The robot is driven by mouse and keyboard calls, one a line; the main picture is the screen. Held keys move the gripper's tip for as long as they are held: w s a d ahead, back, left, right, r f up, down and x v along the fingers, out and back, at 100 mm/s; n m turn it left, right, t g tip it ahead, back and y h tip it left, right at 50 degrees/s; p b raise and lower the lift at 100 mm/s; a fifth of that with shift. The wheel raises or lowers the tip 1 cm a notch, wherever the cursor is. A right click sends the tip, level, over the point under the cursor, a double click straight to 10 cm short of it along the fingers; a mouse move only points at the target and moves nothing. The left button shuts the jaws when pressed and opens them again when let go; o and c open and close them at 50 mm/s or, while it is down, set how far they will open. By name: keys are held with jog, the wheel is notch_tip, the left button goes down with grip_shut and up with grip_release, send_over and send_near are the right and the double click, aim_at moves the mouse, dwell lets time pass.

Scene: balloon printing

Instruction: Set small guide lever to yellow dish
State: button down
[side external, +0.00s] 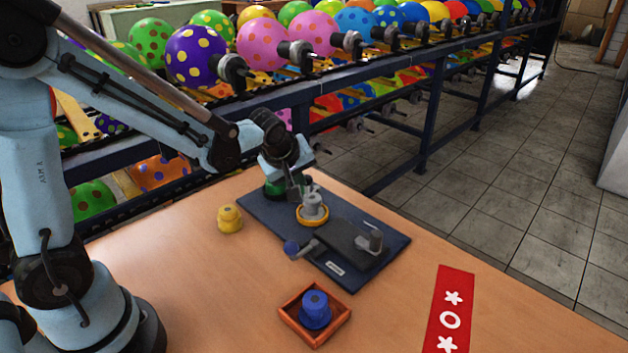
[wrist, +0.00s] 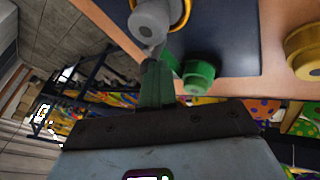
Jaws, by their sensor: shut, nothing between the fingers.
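A dark blue base plate (side external: 372,222) lies on the table. On it stands a grey post (side external: 313,203) with a yellow ring around its foot; the post also shows at the top of the wrist view (wrist: 152,18). A short grey lever-like part is at the post's top. A yellow stepped piece (side external: 229,219) stands left of the plate, and a green one (wrist: 199,75) is on the plate's back corner. My gripper (side external: 296,193) is shut and empty, its tips close beside the post; contact is unclear.
A blue stepped piece (side external: 316,307) sits in an orange-brown tray (side external: 290,318) at the front. A red marked strip (side external: 447,310) lies at right. A grey clamp-like part (side external: 371,241) stands on the plate's right end.

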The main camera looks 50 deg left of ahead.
jog(key=shift+w+a, duration=0.5)
jog(key=shift+w, duration=0.15)
jog(key=shift+s, duration=0.15)
jog(key=s+r, duration=0.9)
jog(key=shift+d+r, duration=0.1)
dwell(0.5)
